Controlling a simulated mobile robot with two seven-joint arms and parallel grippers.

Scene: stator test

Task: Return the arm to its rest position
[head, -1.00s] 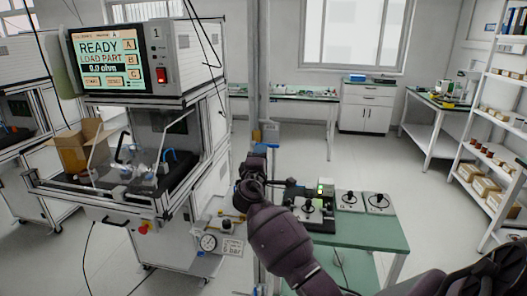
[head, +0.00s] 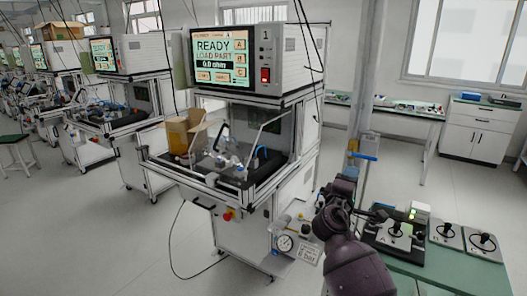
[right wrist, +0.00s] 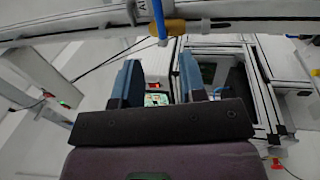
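My right arm (head: 352,262) rises from the bottom of the head view, bent, with its wrist end near the post between the test machine and the green table. Its fingers are hard to make out there. In the right wrist view the right gripper (right wrist: 160,78) has two blue fingers standing apart with a clear gap. Nothing is held between them. My left gripper is not in view.
The test machine (head: 262,195) stands left of the arm, its screen (head: 220,55) reading READY LOAD PART. A pressure gauge (head: 285,243) sits low on its side. The green table (head: 450,272) with several fixtures is right of the arm. Open floor lies at lower left.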

